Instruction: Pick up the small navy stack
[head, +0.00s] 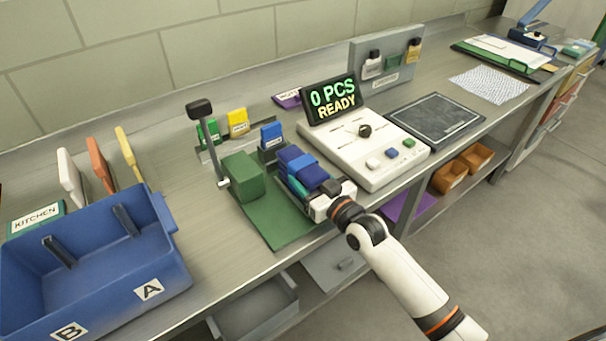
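Navy and blue folded pieces (312,175) lie bunched with a teal piece (299,165) beside the green block, at the right side of the green mat (282,226). I cannot tell clearly where one stack ends and another begins. My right gripper (321,200) is low at the near end of these pieces, touching or very close to them. Its fingers are mostly hidden, so its opening and any hold do not show. My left gripper is not in view.
A green block (243,177) with a black-knobbed lever (200,109) stands left of the pieces. A white counting machine (368,150) reading "0 PCS READY" is close on the right. A blue two-part bin (175,262) marked A and B stands left.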

